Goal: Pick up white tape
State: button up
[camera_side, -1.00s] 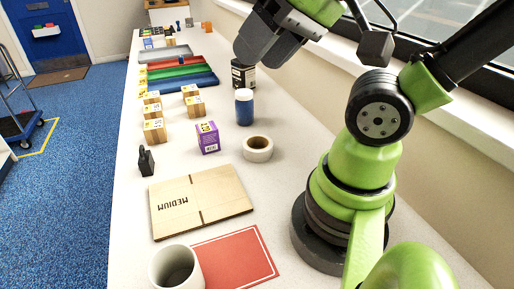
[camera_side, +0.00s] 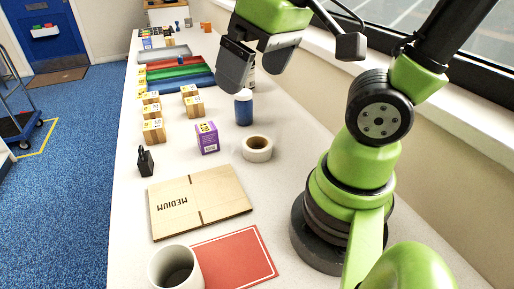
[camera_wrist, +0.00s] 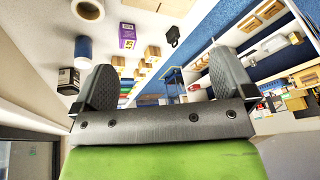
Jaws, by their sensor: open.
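The white tape (camera_side: 257,149) is a roll lying flat on the bench, with a brown core in its middle. It stands right of the purple box and in front of the blue-and-white bottle. In the wrist view the tape (camera_wrist: 89,10) shows at the top left, partly cut off by the frame edge. My gripper (camera_side: 243,82) is open and empty, held above the bench over the area of the bottle, beyond and above the tape. Its two fingers (camera_wrist: 166,88) stand wide apart in the wrist view, with nothing between them.
The blue-and-white bottle (camera_side: 243,108) and purple box (camera_side: 207,138) stand close to the tape. A flat carton marked MEDIUM (camera_side: 199,201), a red sheet (camera_side: 236,259) and a cup (camera_side: 175,268) lie nearer. Small boxes (camera_side: 153,131) stand at left. The window wall is at right.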

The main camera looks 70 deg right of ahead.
jog(key=w+d+f+n+g+h, duration=0.2)
jog(key=d+f+n+g+h, duration=0.15)
jog(key=f, duration=0.25)
jog(key=w+d+f+n+g+h, duration=0.2)
jog(key=w+f+n+g+h, duration=0.1)
jog(key=f+n+g+h, duration=0.15)
jog(key=n+t+h, duration=0.3)
jog(key=n+h, duration=0.3)
jog(key=n, duration=0.5)
send_near(261, 142)
jog(key=v, duration=0.3)
jog(key=shift+s+a+f, duration=0.1)
jog(key=shift+s+a, duration=0.15)
jog(key=shift+s, duration=0.1)
jog(key=shift+d+f+n, duration=0.25)
jog(key=shift+n, duration=0.15)
jog(key=x, duration=0.3)
jog(key=shift+d+f, duration=0.1)
jog(key=shift+d, duration=0.15)
jog(key=shift+w+r+x, duration=0.15)
jog(key=shift+x, duration=1.3)
jog(key=shift+w+r+x, duration=0.15)
jog(key=shift+x, duration=1.35)
jog(key=shift+d, duration=0.1)
jog(key=c, duration=0.8)
